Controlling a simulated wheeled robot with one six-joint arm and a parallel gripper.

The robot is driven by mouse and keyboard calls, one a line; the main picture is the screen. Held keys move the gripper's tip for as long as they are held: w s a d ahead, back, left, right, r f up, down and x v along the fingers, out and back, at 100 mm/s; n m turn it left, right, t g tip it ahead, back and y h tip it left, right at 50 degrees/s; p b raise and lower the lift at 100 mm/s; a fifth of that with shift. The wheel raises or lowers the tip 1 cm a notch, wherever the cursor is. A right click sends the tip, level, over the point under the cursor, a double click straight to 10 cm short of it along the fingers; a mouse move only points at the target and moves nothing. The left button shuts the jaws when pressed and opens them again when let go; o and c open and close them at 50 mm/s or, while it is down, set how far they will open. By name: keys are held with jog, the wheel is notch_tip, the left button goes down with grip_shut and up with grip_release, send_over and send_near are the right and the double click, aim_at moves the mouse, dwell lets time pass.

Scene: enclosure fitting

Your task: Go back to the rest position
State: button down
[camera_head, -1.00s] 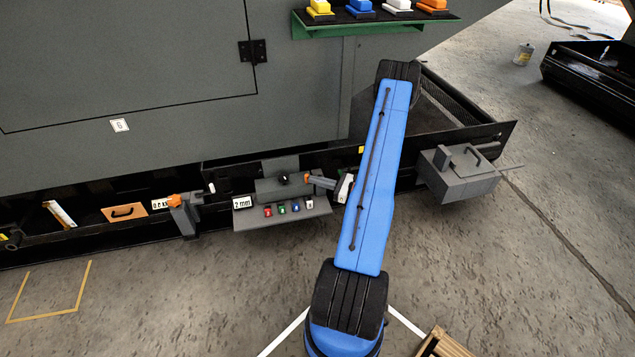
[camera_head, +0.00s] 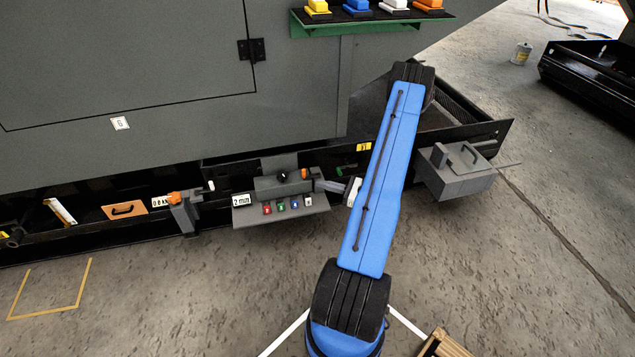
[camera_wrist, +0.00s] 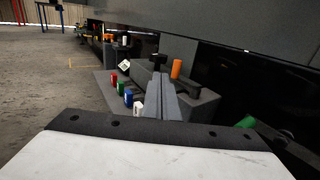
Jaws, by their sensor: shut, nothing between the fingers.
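My gripper (camera_head: 318,183) is at the right end of the grey button panel (camera_head: 265,217), partly hidden by my blue arm. In the wrist view its two grey fingers (camera_wrist: 159,75) lie together, shut, with nothing seen between them. They point along the panel, over its grey raised block. An orange knob (camera_wrist: 176,69) stands just right of the fingertips in the wrist view. Whether the fingers touch the block cannot be told. Red (camera_wrist: 114,78), green (camera_wrist: 120,88), blue (camera_wrist: 128,97) and white (camera_wrist: 138,108) buttons lie left of the fingers.
A grey box with a handle (camera_head: 455,178) stands right of my arm. A grey post with an orange top (camera_head: 183,212) is left of the panel. A green-edged shelf (camera_head: 375,22) with coloured blocks is above. The dark machine wall is behind. Floor at lower left is clear.

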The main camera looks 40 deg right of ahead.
jog(key=s, duration=0.7)
jog(key=shift+d, duration=0.35)
jog(key=w+a+r+n+g+y, duration=0.2)
jog(key=a+r+n+g, duration=0.55)
jog(key=a+r, duration=0.55)
jog(key=w+a+r+n+g+y, duration=0.1)
jog(key=a+r+n+g+y, duration=0.1)
jog(key=a+r+n+g, duration=0.65)
jog(key=s+a+r+n+t+h, duration=0.4)
jog(key=s+a+r+n+h, duration=0.7)
jog(key=s+a+r+n, duration=0.4)
jog(key=s+a+r, duration=0.3)
jog(key=s+r, duration=0.1)
jog(key=r, duration=0.2)
jog(key=shift+a+h, duration=0.3)
jog(key=shift+a, duration=0.1)
